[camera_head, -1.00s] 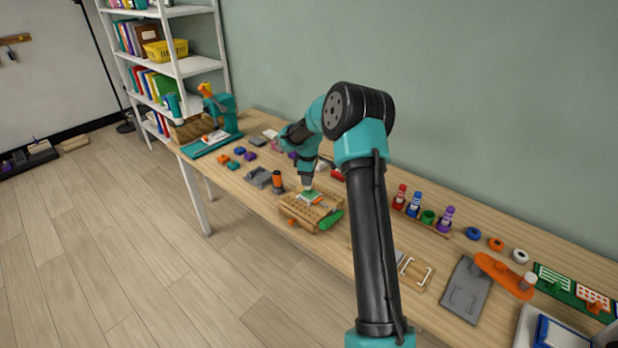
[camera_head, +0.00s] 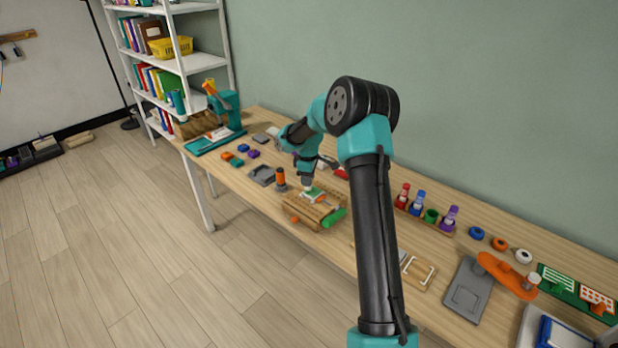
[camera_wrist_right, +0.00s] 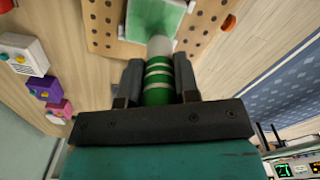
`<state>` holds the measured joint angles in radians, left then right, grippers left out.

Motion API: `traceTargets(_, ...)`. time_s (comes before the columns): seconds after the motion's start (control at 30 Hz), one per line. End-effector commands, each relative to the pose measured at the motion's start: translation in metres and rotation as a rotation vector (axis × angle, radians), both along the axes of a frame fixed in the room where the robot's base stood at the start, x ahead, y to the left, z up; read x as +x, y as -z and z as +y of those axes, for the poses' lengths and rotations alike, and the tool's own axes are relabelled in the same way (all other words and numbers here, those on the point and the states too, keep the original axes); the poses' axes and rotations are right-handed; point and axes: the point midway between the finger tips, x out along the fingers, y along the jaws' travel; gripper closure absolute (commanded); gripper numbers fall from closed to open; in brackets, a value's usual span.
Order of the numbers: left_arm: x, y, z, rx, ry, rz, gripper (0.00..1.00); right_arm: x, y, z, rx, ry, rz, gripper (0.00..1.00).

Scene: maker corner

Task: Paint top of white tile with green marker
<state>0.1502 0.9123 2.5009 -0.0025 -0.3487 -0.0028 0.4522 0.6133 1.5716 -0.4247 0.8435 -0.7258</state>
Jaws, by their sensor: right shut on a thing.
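The white tile (camera_wrist_right: 158,18) lies on the wooden pegboard block (camera_head: 318,212). Its face shows green with a pale border in the right wrist view, partly cut off by the frame. The tile also shows small in the head view (camera_head: 315,195). My right gripper (camera_head: 308,181) is shut on the green marker (camera_wrist_right: 158,84), a green barrel with pale bands. The marker's pale tip end points at the tile's near edge; whether it touches cannot be told. My left gripper is not in view.
A rack (camera_head: 425,222) with red, blue and purple markers and a green piece stands to the right. A green cylinder (camera_head: 334,217) sits at the block's right side.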

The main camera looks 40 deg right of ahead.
Motion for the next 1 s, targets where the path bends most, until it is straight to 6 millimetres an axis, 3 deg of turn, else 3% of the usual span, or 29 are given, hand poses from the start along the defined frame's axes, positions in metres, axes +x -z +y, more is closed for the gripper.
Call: traceTargets(1.0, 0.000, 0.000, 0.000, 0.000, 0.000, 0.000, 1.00, -0.014, 0.001, 0.000, 0.002, 0.000, 0.003, 0.90)
